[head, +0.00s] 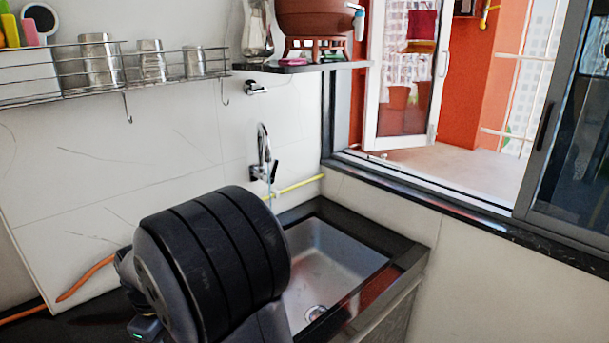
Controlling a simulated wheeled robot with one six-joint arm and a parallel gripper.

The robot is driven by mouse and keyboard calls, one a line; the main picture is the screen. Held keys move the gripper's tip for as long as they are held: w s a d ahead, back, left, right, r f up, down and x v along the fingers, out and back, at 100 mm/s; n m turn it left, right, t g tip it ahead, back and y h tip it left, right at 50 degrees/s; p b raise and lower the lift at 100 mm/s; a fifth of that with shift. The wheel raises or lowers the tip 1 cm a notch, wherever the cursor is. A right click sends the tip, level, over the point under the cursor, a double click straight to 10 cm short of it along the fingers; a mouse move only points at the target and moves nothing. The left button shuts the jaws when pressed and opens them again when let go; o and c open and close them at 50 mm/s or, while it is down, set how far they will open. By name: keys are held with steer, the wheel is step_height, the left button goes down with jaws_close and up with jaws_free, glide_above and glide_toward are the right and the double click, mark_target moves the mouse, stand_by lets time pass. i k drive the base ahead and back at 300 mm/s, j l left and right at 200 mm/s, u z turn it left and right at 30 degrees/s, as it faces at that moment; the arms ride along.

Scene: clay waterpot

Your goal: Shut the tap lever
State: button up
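A chrome wall tap (263,147) with a curved spout is mounted on the white wall above the sink. A small dark lever (274,171) shows at its right side. A thin pale streak, which looks like water, hangs below the tap towards the sink (335,258). A brown clay pot (312,17) stands on a stand on the wall shelf, with a small white and blue tap (358,20) at its right side. My arm's large dark link fills the lower middle and hides part of the sink. My gripper is not in view.
A wire rack (60,75) with steel cups (97,58) hangs at upper left, with hooks below. The dark wall shelf (302,67) juts out above the tap. A yellow hose (300,184) runs behind the sink. An open window (400,75) and dark sill are at right.

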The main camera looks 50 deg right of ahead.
mark_target(275, 162)
steer(key=z, duration=1.35)
